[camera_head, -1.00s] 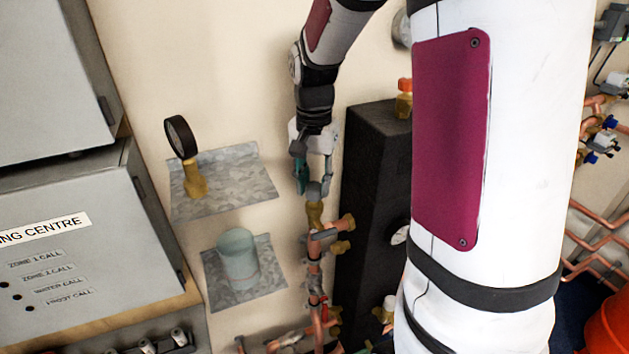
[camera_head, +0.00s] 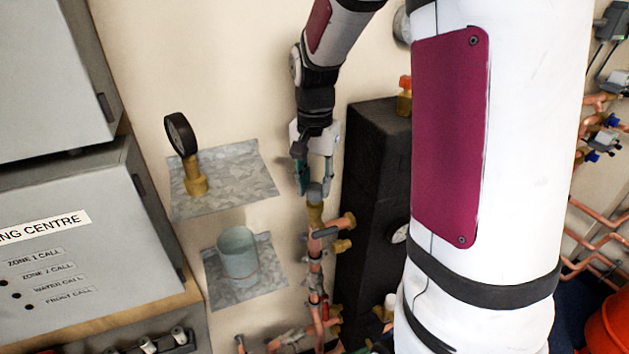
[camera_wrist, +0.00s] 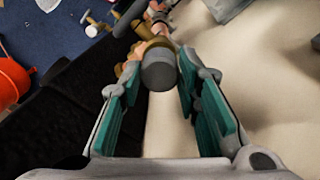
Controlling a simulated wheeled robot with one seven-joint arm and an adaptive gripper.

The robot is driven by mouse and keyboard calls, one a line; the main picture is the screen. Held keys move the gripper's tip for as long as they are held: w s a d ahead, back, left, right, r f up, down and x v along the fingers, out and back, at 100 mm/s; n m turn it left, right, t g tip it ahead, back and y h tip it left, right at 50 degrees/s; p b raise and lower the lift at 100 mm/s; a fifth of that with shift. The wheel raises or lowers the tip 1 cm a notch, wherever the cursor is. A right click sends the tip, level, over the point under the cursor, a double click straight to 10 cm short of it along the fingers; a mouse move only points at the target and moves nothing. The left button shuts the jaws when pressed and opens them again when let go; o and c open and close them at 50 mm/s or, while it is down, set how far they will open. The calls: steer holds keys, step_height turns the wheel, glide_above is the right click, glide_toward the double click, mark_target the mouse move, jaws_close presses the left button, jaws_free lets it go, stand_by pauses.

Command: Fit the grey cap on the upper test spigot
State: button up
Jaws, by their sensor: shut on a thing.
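My gripper (camera_head: 316,182) points down in the head view, above the copper pipework. It is shut on the small grey cap (camera_head: 315,191), which sits between the fingertips. In the wrist view the cap (camera_wrist: 159,72) shows as a round grey end between the two teal-padded fingers (camera_wrist: 162,82). Just below the cap is an upright brass fitting (camera_head: 315,213) at the top of the copper pipe. The cap appears in line with it and at its top; I cannot tell how far it is seated. The cap hides the fitting's mouth.
Brass side branches (camera_head: 346,220) stick out right, near the black casing (camera_head: 372,180). At left a gauge (camera_head: 180,134) stands on a metal shelf (camera_head: 235,176). A translucent cup (camera_head: 238,256) stands on a lower shelf (camera_head: 268,278). Grey control boxes (camera_head: 75,220) stand far left.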

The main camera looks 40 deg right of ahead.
mark_target(315, 187)
steer(key=shift+f, duration=0.6)
steer(key=o, duration=0.9)
steer(key=shift+r, duration=0.15)
step_height(315, 187, up, 12)
steer(key=shift+f, duration=0.15)
stand_by(0.3)
steer(key=s+a+n+t, duration=0.1)
steer(key=s+a+n, duration=0.2)
steer(key=s+a, duration=0.1)
steer(key=s+a+n+t, duration=0.2)
steer(key=s+a+n, duration=0.2)
steer(key=s, duration=0.3)
steer(key=s+a+r+n+t, duration=0.1)
steer(key=s+a+n+t, duration=0.1)
steer(key=s+a+n, duration=0.2)
steer(key=shift+s+a+r, duration=0.1)
steer(key=shift+s+a, duration=0.05)
steer(key=shift+s, duration=0.4)
steer(key=shift+s+a, duration=0.1)
steer(key=shift+s, duration=0.45)
